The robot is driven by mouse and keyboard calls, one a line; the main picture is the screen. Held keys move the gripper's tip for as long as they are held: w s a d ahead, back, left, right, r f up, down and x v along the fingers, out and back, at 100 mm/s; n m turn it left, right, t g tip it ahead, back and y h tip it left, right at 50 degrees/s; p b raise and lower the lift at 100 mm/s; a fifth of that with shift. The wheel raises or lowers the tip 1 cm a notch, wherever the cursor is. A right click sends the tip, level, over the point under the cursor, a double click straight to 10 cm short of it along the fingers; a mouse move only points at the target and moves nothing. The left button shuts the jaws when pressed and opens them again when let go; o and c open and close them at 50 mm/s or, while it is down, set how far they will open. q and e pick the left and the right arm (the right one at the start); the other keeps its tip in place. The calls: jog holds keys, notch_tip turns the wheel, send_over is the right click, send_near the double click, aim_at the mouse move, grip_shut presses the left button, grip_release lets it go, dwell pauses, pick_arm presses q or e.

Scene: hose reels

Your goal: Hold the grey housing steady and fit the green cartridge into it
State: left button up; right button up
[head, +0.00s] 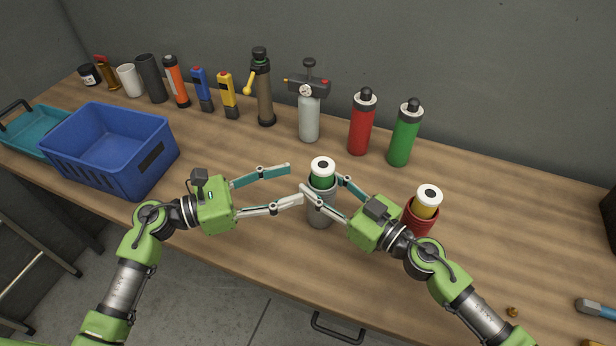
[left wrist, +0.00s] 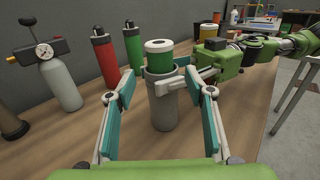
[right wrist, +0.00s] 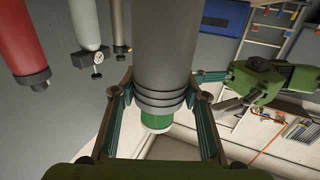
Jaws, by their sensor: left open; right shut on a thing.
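My left gripper (head: 295,184) is open and empty, just left of the housing. In the left wrist view its spread fingers point toward the housing (left wrist: 163,108) and cartridge (left wrist: 159,60).
A red holder (head: 420,218) with a yellow, white-topped cartridge (head: 427,206) stands behind my right arm. Red (head: 361,125) and green (head: 404,135) bottles and a gauge cylinder (head: 309,118) stand behind. A blue crate (head: 95,165) is left. Bench between crate and housing is clear.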

pick_arm(q)
jog(key=shift+v, duration=2.1)
pick_arm(e)
jog(key=shift+r, duration=0.1)
jog(key=o, duration=1.3)
jog(key=shift+d, duration=0.1)
